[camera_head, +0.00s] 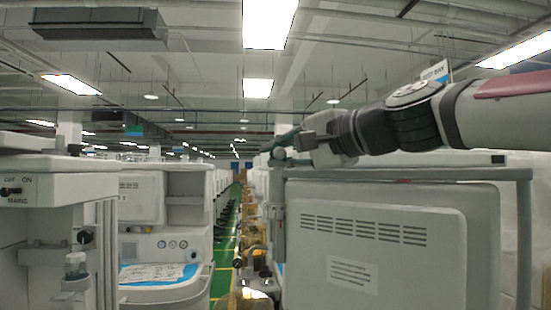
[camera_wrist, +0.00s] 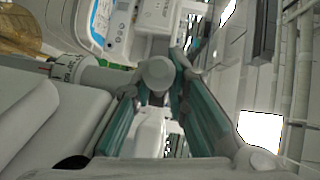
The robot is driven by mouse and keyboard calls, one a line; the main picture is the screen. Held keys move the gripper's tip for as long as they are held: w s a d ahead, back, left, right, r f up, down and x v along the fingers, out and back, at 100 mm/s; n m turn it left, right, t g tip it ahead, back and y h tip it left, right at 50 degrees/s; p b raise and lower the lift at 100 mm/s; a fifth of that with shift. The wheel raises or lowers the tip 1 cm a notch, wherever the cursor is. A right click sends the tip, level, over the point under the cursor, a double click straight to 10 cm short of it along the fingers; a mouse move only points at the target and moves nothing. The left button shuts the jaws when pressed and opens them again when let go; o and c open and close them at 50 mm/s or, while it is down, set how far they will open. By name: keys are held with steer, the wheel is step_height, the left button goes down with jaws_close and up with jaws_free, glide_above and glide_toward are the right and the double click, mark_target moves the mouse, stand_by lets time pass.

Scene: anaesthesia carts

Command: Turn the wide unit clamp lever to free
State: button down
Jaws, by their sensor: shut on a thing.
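The wide unit (camera_head: 440,275) is the broad grey housing with vent slots at the right of the head view, with a rail along its top. Its clamp lever, with a round grey end (camera_head: 278,154), is at the unit's top left corner. The grey end also shows in the wrist view (camera_wrist: 158,72), between the teal fingers. My gripper (camera_head: 287,146) reaches in from the right and is shut on the lever; it also shows in the wrist view (camera_wrist: 157,88). The fingers hide part of the lever, and I cannot read its position marks.
A cart with a MAINS switch (camera_head: 14,191) stands at the left. Another cart with gauges and a blue-edged tray (camera_head: 190,281) stands behind it. A green-floored aisle (camera_head: 229,235) runs between the rows. My arm passes above the wide unit.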

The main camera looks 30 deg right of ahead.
steer(key=shift+a+f, duration=0.25)
steer(key=shift+f, duration=0.05)
steer(key=c, duration=1.7)
jaws_free()
steer(key=shift+o, duration=0.2)
steer(key=shift+r, duration=0.1)
steer(key=shift+d, duration=0.1)
steer(key=shift+r, duration=0.1)
steer(key=shift+s+d, duration=0.15)
steer(key=shift+s, duration=0.15)
steer(key=v, duration=1.1)
steer(key=shift+s, duration=0.1)
